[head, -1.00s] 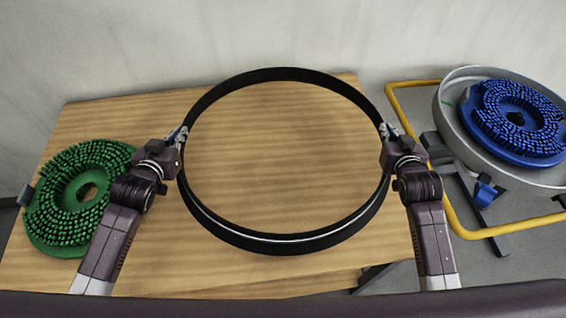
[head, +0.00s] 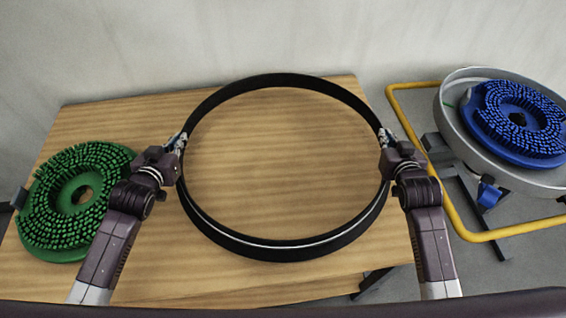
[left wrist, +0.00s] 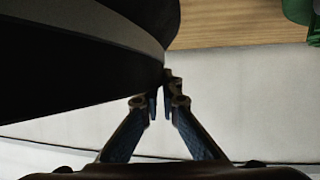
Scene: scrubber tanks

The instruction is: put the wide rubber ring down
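The wide rubber ring (head: 285,254) is a large black hoop with a pale line along its near side. It is level over the wooden table; I cannot tell whether it touches the top. My left gripper (head: 179,142) is shut on the ring's left side. My right gripper (head: 385,138) is shut on its right side. In the left wrist view the ring (left wrist: 75,65) fills the upper left as a dark band, and the left fingers (left wrist: 160,100) are at its edge, their contact partly hidden in shadow.
The wooden table (head: 280,170) is bare inside the ring. A green round brush (head: 60,190) lies at its left. To the right of the table are a yellow tube frame (head: 455,215) and a grey round housing (head: 455,130) with a blue brush (head: 515,120). A pale wall stands behind.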

